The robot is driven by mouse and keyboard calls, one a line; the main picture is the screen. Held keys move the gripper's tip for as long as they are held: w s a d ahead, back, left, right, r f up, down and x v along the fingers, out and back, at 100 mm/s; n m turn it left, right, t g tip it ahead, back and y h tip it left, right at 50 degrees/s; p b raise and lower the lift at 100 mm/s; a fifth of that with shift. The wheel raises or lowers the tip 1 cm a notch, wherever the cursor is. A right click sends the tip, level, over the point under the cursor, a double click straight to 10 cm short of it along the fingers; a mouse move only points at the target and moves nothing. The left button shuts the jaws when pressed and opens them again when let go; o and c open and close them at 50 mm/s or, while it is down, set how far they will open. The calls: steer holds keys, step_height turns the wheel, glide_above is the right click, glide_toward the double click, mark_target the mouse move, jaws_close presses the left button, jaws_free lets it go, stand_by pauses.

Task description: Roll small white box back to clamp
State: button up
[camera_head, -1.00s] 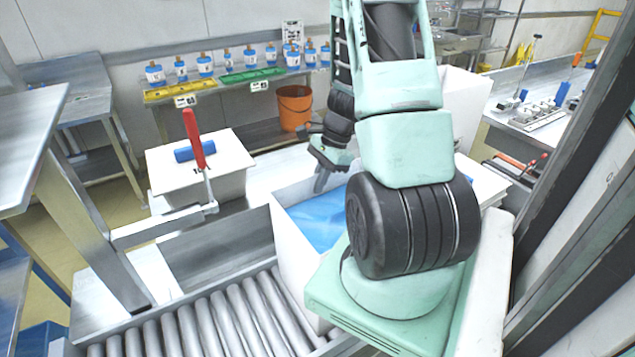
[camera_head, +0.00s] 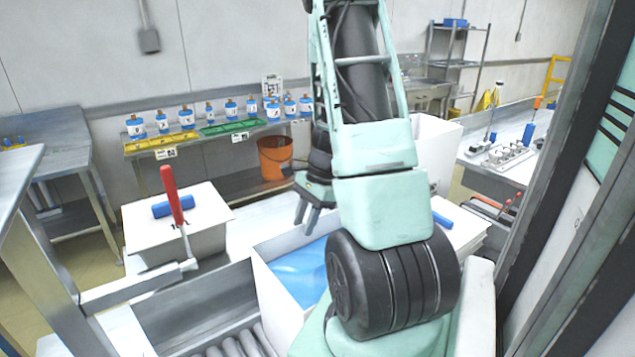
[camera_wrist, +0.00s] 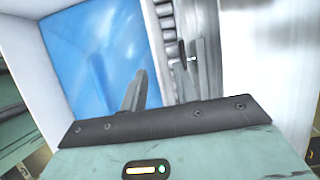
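A small open white box (camera_head: 275,301), lined with blue film (camera_head: 300,272), stands on the metal rollers, partly hidden by my arm. The clamp, with an upright red handle (camera_head: 173,194) and a metal arm (camera_head: 130,289), is to its left. My gripper (camera_head: 307,218) points down near the box's far edge, its two fingers apart and empty. In the wrist view my gripper (camera_wrist: 160,86) has one finger over the blue film (camera_wrist: 95,55) and the other beyond the box's side wall (camera_wrist: 150,50). I cannot tell whether either finger touches the wall.
Rollers (camera_head: 240,345) show in front of the box. A white-topped stand (camera_head: 205,208) with a blue roll (camera_head: 174,206) is at left. Behind are an orange bucket (camera_head: 275,158) and a shelf with several blue-and-white jars. A dark post (camera_head: 550,190) rises at right.

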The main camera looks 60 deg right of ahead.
steer(key=b+v, duration=0.1)
steer(key=v, duration=1.3)
